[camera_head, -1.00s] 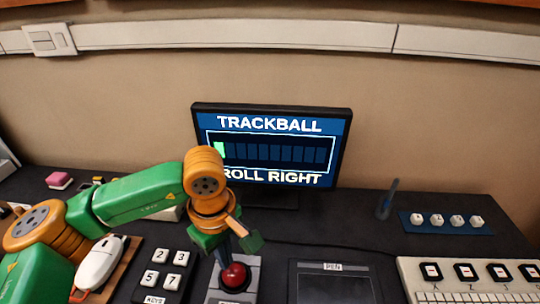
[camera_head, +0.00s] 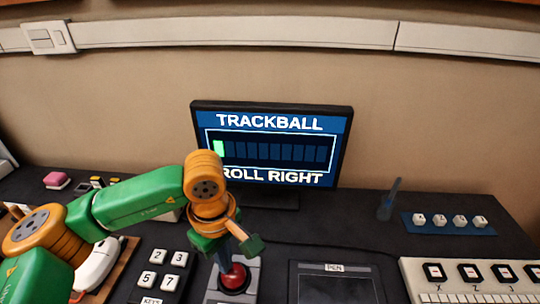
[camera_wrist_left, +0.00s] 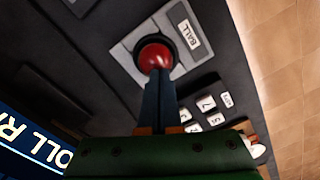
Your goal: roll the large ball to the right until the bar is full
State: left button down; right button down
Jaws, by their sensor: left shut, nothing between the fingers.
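The large red ball (camera_head: 236,279) sits in a grey housing (camera_head: 250,266) at the bottom middle of the head view. In the wrist view the ball (camera_wrist_left: 154,57) lies beside a "BALL" label (camera_wrist_left: 188,35). My left gripper (camera_head: 226,265) is shut and empty, pointing down at the ball. Its fingertips (camera_wrist_left: 159,76) overlap the ball's near edge in the wrist view; I cannot tell if they touch it. The screen (camera_head: 272,122) reads "TRACKBALL" and "ROLL RIGHT". Its bar (camera_head: 270,151) has one green segment lit at the left end. My right gripper is not in view.
A keypad (camera_head: 162,270) stands left of the ball housing, with a white mouse (camera_head: 97,266) beyond it. A pen tablet (camera_head: 335,283) lies to the right. A joystick-like stick (camera_head: 391,199), a blue key strip (camera_head: 447,222) and a white panel (camera_head: 470,275) are farther right.

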pick_arm(q)
jog(key=shift+d, duration=0.3)
jog(key=shift+d+b, duration=0.3)
jog(key=shift+b, duration=0.15)
jog(key=shift+d+f, duration=0.15)
jog(key=shift+d, duration=0.05)
jog(key=shift+d+b, duration=0.3)
jog(key=shift+b, duration=0.05)
jog(key=shift+r, duration=0.2)
jog(key=shift+r+p, duration=0.5)
jog(key=shift+r, duration=0.15)
